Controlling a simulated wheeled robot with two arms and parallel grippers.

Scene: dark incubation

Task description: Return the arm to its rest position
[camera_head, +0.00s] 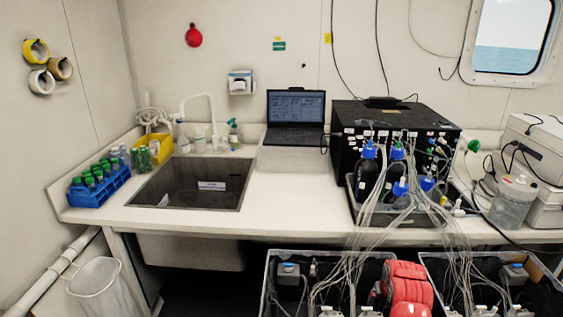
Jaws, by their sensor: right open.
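A red, ribbed part at the bottom edge, right of centre, appears to be my right gripper (404,284). It shows in front of the gap between two floor crates and is cut off by the picture's lower edge. It is open, and nothing shows held in it, though its fingers are hard to make out. It is low, below the front edge of the white bench (275,215). My left gripper and arm are not in view.
A left crate (268,285) and a right crate (426,268) hold pumps and tubes. Tubes hang from the bottle tray (352,205) down the bench front. A sink (190,185), blue tube rack (98,190), laptop (295,110) and black box (340,120) occupy the bench. A bin (98,280) stands lower left.

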